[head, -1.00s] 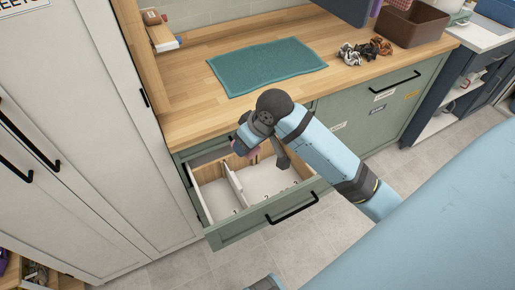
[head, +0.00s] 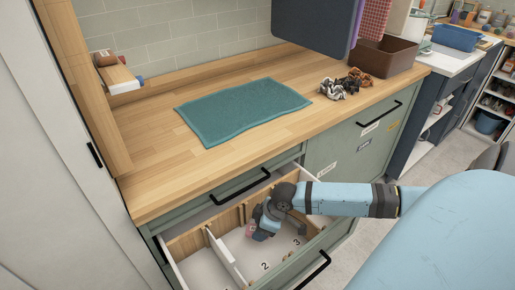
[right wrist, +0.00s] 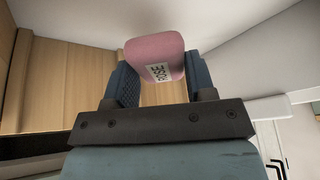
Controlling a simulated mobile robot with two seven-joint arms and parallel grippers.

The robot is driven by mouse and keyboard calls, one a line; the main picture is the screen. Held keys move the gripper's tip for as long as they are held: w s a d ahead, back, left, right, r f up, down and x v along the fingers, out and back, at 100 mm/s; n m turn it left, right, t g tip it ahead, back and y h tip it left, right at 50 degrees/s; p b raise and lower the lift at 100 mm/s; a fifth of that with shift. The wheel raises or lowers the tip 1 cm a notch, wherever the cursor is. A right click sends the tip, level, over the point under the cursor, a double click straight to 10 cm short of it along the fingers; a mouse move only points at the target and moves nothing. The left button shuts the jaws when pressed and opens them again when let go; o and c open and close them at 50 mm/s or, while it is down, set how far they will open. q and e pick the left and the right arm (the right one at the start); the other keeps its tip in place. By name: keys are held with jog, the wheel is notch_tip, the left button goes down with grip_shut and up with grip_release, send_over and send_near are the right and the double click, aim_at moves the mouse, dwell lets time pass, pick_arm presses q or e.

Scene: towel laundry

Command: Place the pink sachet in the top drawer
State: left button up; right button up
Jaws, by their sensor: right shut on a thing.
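The pink sachet (right wrist: 150,52), with a white label reading "ROSE", is between the two fingers of my right gripper (right wrist: 157,88) in the right wrist view. In the head view, my right gripper (head: 260,232) is shut on the sachet (head: 250,231), mostly hidden by the fingers. The gripper is over or inside the open drawer (head: 190,262). I cannot tell whether the sachet touches the drawer floor. White and wooden dividers split the drawer; the numbers 2 and 3 show on its floor. A closed green front with a black handle (head: 240,188) is above this drawer. My left gripper is not in view.
A teal towel (head: 243,112) lies on the wooden counter (head: 165,165). Several scrunchies (head: 335,90) and a brown bin (head: 388,60) are at the right. A tall white cabinet (head: 55,150) stands at the left. A dark cloth (head: 315,25) hangs above the counter.

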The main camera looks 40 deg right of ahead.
notch_tip(320, 180, down, 4)
jog(key=shift+f+b, duration=0.2)
jog(key=shift+b, duration=0.2)
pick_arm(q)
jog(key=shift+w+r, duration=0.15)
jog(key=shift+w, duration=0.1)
pick_arm(e)
jog(key=shift+r, duration=0.1)
jog(key=o, duration=0.9)
pick_arm(q)
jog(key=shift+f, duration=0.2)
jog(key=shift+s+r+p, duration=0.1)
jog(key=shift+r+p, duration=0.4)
jog(key=shift+p, duration=0.75)
pick_arm(e)
jog(key=v, duration=1.2)
jog(key=shift+w, duration=0.15)
